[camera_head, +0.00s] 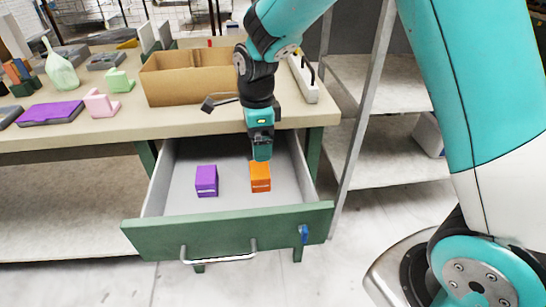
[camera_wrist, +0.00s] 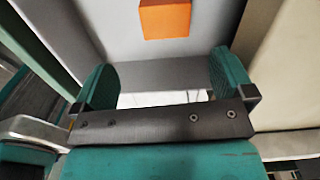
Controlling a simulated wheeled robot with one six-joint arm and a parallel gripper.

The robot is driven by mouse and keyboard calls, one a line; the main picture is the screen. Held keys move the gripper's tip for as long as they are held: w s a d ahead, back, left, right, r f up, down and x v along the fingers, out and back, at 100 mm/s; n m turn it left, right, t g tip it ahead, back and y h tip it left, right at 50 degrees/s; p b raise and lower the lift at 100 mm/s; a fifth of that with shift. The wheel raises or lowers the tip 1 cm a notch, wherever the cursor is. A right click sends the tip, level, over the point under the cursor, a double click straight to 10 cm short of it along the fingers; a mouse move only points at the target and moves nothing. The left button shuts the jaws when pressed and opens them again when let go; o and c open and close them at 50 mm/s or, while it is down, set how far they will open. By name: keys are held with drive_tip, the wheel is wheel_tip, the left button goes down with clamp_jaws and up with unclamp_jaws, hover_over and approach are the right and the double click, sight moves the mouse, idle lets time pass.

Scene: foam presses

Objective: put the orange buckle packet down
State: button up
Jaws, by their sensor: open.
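The orange buckle packet (camera_head: 260,178) stands on the floor of the open drawer (camera_head: 229,226), on the right side. In the wrist view the orange packet (camera_wrist: 165,19) shows at the top edge, partly cut off, beyond my fingertips and apart from them. My gripper (camera_head: 262,152) is just above and behind the packet in the head view. In the wrist view my gripper (camera_wrist: 160,85) has its two teal fingers wide apart with nothing between them.
A purple packet (camera_head: 206,181) stands in the same drawer, left of the orange one. Drawer floor is free around both. An open cardboard box (camera_head: 190,84), a power strip (camera_head: 303,78) and foam pieces lie on the bench above. Grey shelves (camera_head: 375,150) stand to the right.

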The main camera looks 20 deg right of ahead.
drive_tip(key=s+a+r+n+y, duration=0.2)
drive_tip(key=s+r+n, duration=0.4)
drive_tip(key=s+n, duration=0.6)
drive_tip(key=s+a+r+n+y, duration=0.2)
drive_tip(key=s+r+n, duration=0.4)
drive_tip(key=s+n, duration=0.6)
drive_tip(key=n, duration=0.3)
drive_tip(key=shift+s+a+r+n, duration=0.35)
drive_tip(key=shift+s+a+n, duration=0.05)
drive_tip(key=shift+c, duration=0.5)
